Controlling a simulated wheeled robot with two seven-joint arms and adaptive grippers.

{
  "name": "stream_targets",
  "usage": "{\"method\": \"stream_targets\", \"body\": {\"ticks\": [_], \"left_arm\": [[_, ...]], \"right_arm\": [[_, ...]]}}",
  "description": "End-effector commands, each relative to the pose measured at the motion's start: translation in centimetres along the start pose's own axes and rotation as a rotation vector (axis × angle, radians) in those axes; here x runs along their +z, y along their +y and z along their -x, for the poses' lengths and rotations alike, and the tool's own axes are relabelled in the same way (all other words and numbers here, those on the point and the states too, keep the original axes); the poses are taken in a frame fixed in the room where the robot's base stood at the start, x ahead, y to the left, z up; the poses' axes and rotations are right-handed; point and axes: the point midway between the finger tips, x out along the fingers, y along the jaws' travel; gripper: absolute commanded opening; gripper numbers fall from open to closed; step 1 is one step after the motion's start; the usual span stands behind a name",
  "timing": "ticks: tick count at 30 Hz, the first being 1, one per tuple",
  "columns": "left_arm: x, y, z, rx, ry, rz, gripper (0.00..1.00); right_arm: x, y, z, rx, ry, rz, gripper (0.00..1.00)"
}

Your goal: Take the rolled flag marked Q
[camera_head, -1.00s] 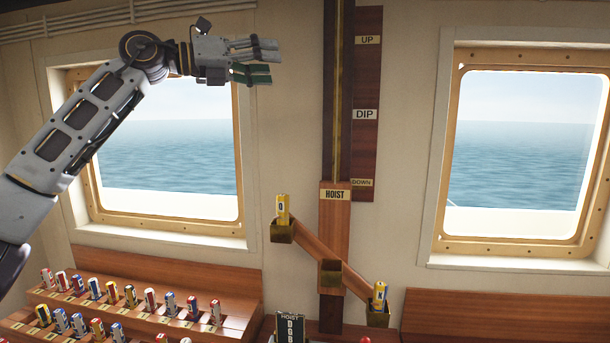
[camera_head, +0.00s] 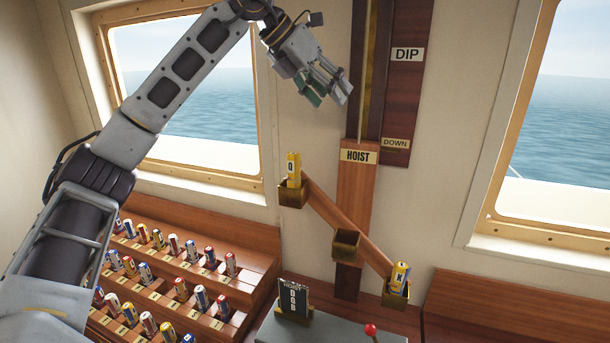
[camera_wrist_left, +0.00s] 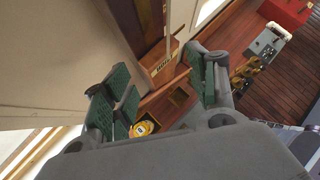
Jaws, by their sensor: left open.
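The rolled flag marked Q (camera_head: 293,168) is a yellow roll standing upright in the brass cup (camera_head: 292,194) at the upper left end of the hoist's slanted wooden bar. A yellow roll, seemingly this flag (camera_wrist_left: 144,128), shows end-on in the left wrist view, close to the left-hand finger. My left gripper (camera_head: 332,92) is open and empty, above and to the right of the flag in the head view, pointing down and right. Its green-padded fingers (camera_wrist_left: 165,90) are spread wide in the left wrist view. My right gripper is not in view.
Another yellow roll, marked K (camera_head: 400,276), stands in the lower right cup; the middle cup (camera_head: 346,246) looks empty. The HOIST post (camera_head: 357,190) stands just behind. A rack (camera_head: 250,240) of rolled flags fills the lower left. A grey console (camera_head: 330,331) bears a letter board (camera_head: 293,302) and red-knobbed lever (camera_head: 370,330).

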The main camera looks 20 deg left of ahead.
Motion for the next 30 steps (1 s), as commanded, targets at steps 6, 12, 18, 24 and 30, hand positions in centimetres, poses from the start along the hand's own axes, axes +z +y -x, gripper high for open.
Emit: {"method": "stream_targets", "body": {"ticks": [6,12,18,24,30], "left_arm": [[-2.3,1.9,0.2,0.105,0.097,0.030,0.58],[-4.6,3.9,0.9,0.204,0.196,0.081,0.58],[-7.3,5.3,2.0,0.290,0.314,0.150,0.58],[-8.5,5.7,2.5,0.325,0.362,0.210,0.58],[-8.5,5.6,2.5,0.326,0.359,0.219,0.58]], "right_arm": [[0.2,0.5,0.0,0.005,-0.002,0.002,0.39],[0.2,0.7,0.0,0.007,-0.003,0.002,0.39],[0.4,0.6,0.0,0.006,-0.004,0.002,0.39],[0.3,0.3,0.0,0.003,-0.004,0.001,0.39],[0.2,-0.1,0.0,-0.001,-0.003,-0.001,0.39]]}}
